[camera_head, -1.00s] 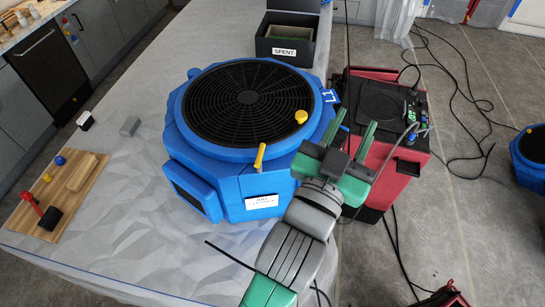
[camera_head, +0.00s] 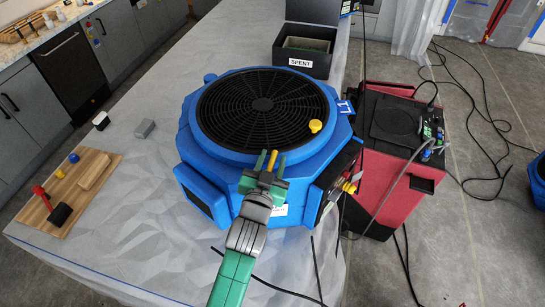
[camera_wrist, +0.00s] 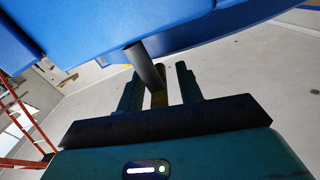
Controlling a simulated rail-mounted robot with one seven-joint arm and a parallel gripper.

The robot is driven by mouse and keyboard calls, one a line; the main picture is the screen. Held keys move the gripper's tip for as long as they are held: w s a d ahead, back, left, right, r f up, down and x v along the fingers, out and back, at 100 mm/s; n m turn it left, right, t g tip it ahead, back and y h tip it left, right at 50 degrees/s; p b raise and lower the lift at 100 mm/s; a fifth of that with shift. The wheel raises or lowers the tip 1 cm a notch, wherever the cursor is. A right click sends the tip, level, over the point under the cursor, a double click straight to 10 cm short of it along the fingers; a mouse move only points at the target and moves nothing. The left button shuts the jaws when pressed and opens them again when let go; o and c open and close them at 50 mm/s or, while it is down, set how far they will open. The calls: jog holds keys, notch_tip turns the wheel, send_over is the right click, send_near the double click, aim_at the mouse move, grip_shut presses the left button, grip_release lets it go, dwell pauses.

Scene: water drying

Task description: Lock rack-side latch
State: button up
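The blue drying unit (camera_head: 225,168) with a round black grille stands on the grey-covered table. A yellow latch lever (camera_head: 271,158) sticks up at its front edge. My gripper (camera_head: 271,161) is at this lever, with one green finger on each side. In the wrist view the yellow lever (camera_wrist: 159,88) shows between the spread fingers, with gaps visible beside it. A dark rod (camera_wrist: 146,65) runs down from the blue body to near the lever. A second yellow latch knob (camera_head: 315,126) sits at the grille's right rim, apart from my gripper. The lever's base is hidden by my gripper.
A black SPENT box (camera_head: 307,62) stands at the back of the table. A red-and-black machine (camera_head: 400,165) stands on the right, with cables on the floor. A wooden board (camera_head: 85,170) with small tools lies at left.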

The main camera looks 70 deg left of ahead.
jog(key=shift+w+a, duration=0.25)
jog(key=shift+c, duration=0.3)
